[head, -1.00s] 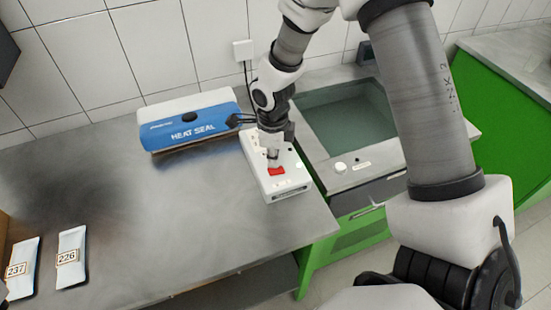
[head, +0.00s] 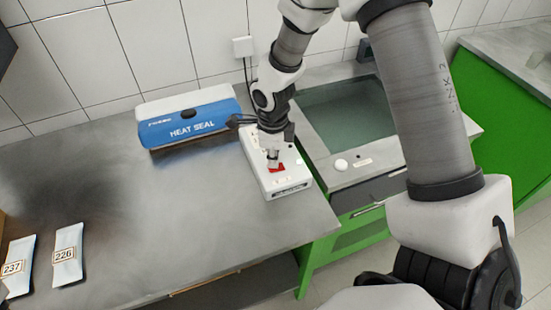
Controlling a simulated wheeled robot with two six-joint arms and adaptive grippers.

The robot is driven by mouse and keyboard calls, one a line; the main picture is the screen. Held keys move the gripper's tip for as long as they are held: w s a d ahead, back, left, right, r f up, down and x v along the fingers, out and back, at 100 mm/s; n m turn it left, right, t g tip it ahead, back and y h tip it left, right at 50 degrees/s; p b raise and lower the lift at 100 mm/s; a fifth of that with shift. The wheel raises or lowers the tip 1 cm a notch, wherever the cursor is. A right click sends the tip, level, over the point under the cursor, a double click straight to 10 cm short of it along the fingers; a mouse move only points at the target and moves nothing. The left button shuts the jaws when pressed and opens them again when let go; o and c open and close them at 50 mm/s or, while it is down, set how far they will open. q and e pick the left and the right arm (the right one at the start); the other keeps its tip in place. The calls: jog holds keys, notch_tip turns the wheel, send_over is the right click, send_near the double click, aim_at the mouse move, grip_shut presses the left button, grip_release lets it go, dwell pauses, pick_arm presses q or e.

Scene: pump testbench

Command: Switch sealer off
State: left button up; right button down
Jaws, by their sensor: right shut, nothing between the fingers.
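The blue and white heat sealer (head: 192,124), marked HEAT SEAL, lies at the back of the metal table. A white power box (head: 288,185) with a red rocker switch (head: 277,168) sits to its right, near the table's right edge. My right gripper (head: 272,160) is shut and empty, pointing down at the red switch. Its tips are at the switch and cover part of it; I cannot tell whether they touch or which way the rocker is tipped. My left gripper is not in view.
A wall socket (head: 243,47) with a cable is behind the box. A water basin (head: 350,115) with a white knob (head: 341,165) is to the right. Two white pouches, 226 (head: 68,268) and 237 (head: 19,262), lie at the front left. The table's middle is clear.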

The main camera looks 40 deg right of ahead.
jog(key=shift+f+b, duration=0.45)
jog(key=shift+f, duration=0.05)
jog(key=shift+r+p, duration=2.45)
jog(key=shift+r, duration=1.15)
jog(key=shift+f, duration=0.1)
